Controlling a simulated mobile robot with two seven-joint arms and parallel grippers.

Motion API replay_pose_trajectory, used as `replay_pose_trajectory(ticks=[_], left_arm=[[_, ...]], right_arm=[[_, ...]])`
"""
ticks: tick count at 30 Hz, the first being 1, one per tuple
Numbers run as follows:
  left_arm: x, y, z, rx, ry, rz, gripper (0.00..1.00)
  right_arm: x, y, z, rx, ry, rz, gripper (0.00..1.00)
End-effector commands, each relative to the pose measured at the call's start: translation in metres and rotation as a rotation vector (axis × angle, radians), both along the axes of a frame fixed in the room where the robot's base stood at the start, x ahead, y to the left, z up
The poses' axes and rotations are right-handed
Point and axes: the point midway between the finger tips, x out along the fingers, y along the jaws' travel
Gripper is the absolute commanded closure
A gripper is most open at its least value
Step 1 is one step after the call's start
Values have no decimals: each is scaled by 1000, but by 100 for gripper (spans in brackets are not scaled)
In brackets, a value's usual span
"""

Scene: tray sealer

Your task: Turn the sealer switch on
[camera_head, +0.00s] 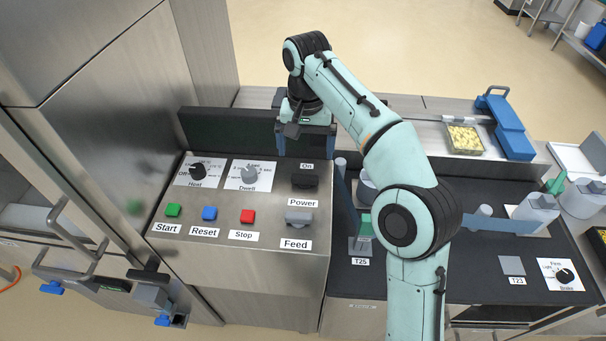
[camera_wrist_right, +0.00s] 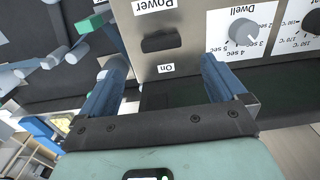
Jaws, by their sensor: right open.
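The dark Power switch (camera_head: 304,181) sits at the upper right of the steel control panel (camera_head: 180,252), between the "On" and "Power" labels. It also shows in the right wrist view (camera_wrist_right: 162,41), upside down. I cannot tell its rocker position. My right gripper (camera_head: 306,148) points down just behind the switch, apart from it in the head view. Its blue fingers are spread and nothing is between them. In the right wrist view the switch appears in the gap between the fingers, beyond the tips. My left gripper is not in view.
The panel also holds the Heat dial (camera_head: 197,171), Dwell dial (camera_head: 249,175), green Start (camera_head: 173,210), blue Reset (camera_head: 209,213) and red Stop (camera_head: 247,216) buttons, and Feed switch (camera_head: 298,218). A tall steel cabinet (camera_head: 110,120) stands left. My right arm covers part of the dark worktop.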

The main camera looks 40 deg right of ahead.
Motion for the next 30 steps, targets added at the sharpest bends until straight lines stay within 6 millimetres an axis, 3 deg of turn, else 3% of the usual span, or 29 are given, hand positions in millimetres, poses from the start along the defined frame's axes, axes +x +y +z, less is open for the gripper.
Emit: replay_pose_trajectory(ticks=[1,3,12,18,26,30], left_arm=[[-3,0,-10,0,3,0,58],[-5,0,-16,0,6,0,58],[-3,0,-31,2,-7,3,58],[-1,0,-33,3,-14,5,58],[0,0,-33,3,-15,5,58],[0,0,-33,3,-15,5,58]], right_arm=[[-1,0,-17,0,5,0,2],[-1,0,-32,1,4,0,2],[0,0,-81,1,2,1,2],[0,0,-92,2,-1,0,2],[0,0,-93,2,-1,0,2],[0,0,-93,2,-1,1,44]])
